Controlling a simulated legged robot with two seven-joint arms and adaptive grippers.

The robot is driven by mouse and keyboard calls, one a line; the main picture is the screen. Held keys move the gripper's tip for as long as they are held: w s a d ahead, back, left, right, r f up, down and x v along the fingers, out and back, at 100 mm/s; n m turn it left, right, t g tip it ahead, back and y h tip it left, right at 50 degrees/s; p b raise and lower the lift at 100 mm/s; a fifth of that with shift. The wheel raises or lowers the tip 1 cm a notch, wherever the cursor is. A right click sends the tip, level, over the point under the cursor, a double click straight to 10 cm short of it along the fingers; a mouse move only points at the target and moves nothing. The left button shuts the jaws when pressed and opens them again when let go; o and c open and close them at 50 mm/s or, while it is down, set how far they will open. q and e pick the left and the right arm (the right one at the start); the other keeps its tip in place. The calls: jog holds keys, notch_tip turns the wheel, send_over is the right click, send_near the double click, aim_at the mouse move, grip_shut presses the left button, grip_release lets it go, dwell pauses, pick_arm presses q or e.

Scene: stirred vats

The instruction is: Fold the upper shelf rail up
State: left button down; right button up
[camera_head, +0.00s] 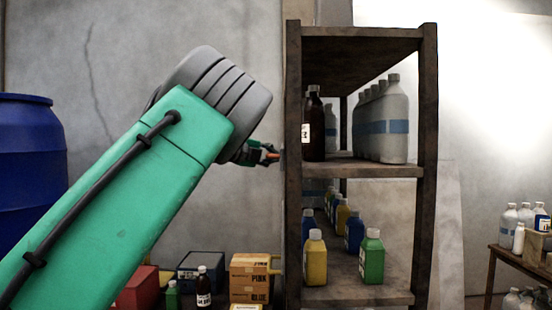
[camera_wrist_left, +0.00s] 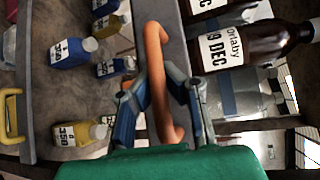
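The upper shelf rail is an orange bar (camera_wrist_left: 155,60) with bent ends in the left wrist view. It runs between the fingers of my left gripper (camera_wrist_left: 155,82), which look closed on it from both sides. In the head view my left gripper (camera_head: 262,153) is small, partly behind my green forearm, at the left side of the wooden shelf (camera_head: 293,130). A bit of the orange rail (camera_head: 271,156) shows at its tips there; most of the rail is hidden in that view. My right gripper is not in view.
Close to the rail are a brown bottle (camera_head: 314,125) and grey bottles (camera_head: 395,125) on the upper board. Yellow (camera_head: 315,258), green (camera_head: 372,258) and blue bottles stand below. A blue barrel (camera_head: 30,150) is at the left, with boxes (camera_head: 250,275) low beside the shelf.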

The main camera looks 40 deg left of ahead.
pick_arm(q)
jog(key=c, duration=1.6)
grip_release()
jog(key=shift+s+a+r, duration=0.15)
jog(key=shift+s+a, duration=0.05)
jog(key=shift+a, duration=0.15)
jog(key=shift+o, duration=0.2)
jog(key=shift+s+a, duration=0.2)
jog(key=shift+a+f, duration=0.2)
jog(key=s+a+r, duration=0.1)
jog(key=s, duration=1)
jog(key=shift+s+r, duration=0.35)
jog(key=shift+r, duration=0.05)
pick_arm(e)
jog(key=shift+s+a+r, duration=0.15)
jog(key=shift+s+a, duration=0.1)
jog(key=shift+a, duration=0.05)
pick_arm(q)
jog(key=shift+d+r, duration=0.1)
jog(key=shift+d, duration=0.1)
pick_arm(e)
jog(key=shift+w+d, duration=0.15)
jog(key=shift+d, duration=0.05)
